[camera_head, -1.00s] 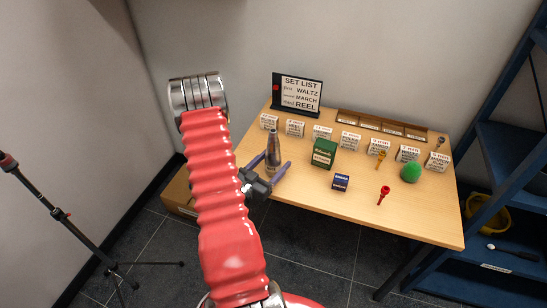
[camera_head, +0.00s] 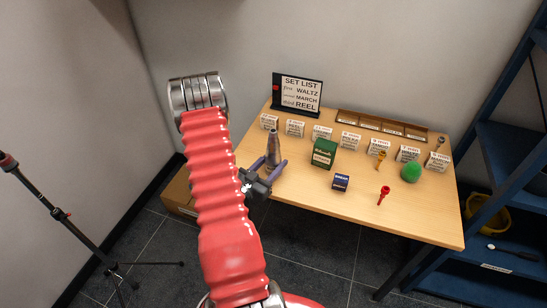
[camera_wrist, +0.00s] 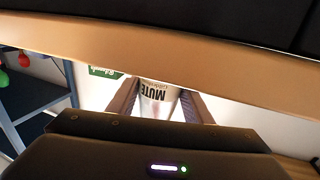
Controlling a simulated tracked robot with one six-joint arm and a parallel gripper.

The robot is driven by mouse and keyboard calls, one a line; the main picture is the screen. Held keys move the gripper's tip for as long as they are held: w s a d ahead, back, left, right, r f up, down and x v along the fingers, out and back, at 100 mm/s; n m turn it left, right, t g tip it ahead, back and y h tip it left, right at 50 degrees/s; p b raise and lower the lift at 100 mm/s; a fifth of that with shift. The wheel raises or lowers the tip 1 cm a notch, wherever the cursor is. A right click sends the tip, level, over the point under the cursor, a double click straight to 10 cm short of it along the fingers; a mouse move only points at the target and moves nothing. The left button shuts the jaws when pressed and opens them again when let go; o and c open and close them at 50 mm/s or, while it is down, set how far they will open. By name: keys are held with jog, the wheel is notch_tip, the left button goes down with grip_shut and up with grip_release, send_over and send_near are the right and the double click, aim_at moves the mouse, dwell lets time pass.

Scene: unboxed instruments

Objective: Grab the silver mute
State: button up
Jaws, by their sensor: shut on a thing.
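The silver mute (camera_head: 273,148) is a tall, grey, bottle-like piece standing upright near the table's left front edge in the head view. My gripper (camera_head: 270,168) has its two purple fingers on either side of the mute's lower part and is shut on it. In the wrist view the mute (camera_wrist: 157,100) shows between the two fingers, with the word MUTE on its pale label upside down. Its base is partly hidden by my fingers.
A green box (camera_head: 324,153), a small blue box (camera_head: 341,182), a red mouthpiece-like piece (camera_head: 383,195) and a green ball (camera_head: 411,173) are on the table (camera_head: 420,221). Small labelled cards and a set list sign (camera_head: 298,93) stand behind. A blue shelf (camera_head: 510,165) is at right.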

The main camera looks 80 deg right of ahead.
aim_at(270, 144)
dwell(0.3)
jog(key=shift+r, duration=5)
